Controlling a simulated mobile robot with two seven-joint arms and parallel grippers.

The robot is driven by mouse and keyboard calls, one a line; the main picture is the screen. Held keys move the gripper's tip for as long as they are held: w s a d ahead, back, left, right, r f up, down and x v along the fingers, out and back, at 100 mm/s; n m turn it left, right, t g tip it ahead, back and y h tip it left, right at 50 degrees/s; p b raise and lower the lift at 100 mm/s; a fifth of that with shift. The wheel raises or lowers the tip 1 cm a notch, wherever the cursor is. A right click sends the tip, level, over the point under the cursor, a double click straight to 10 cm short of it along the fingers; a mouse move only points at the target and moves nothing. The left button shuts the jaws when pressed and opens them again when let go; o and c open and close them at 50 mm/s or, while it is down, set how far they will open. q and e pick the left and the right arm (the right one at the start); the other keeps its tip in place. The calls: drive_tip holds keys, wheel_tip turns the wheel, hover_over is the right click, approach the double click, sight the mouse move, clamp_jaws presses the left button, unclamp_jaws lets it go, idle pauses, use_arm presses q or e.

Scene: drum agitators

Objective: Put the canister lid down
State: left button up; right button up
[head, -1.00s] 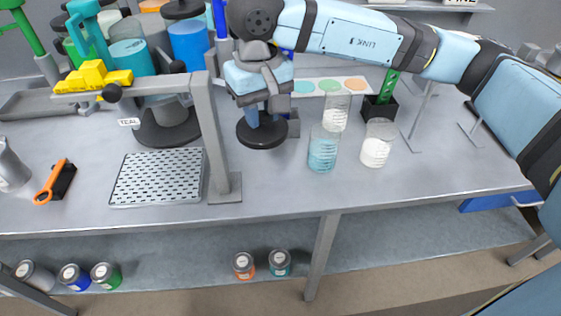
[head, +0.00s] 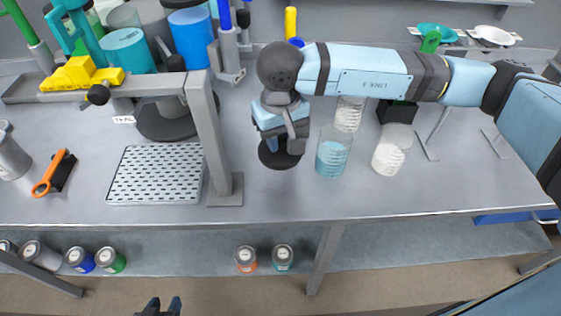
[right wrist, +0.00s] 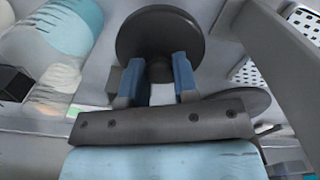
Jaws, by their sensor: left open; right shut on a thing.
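The canister lid (head: 280,157) is a dark round disc with a central knob. My right gripper (head: 283,138) is shut on it, pointing down above the bench, left of the beakers. In the right wrist view the lid (right wrist: 160,30) shows beyond the two blue fingers (right wrist: 158,82), which sit either side of its knob. I cannot tell whether the lid touches the bench top. My left gripper (head: 164,307) shows only its fingertips at the bottom edge, open and apart, in front of the bench.
A grey post (head: 207,130) and a perforated tray (head: 156,176) stand left of the lid. A beaker of teal stuff (head: 333,157) and one of white stuff (head: 391,157) stand to its right. Bare bench (head: 275,195) lies in front. Several small cans sit on the lower shelf.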

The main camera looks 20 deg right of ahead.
sight(281, 176)
wheel_tip(281, 176, down, 9)
drive_tip(key=shift+r, duration=0.2)
idle(0.3)
drive_tip(key=shift+f, duration=0.25)
drive_tip(key=o, duration=0.9)
drive_tip(key=shift+r, duration=0.1)
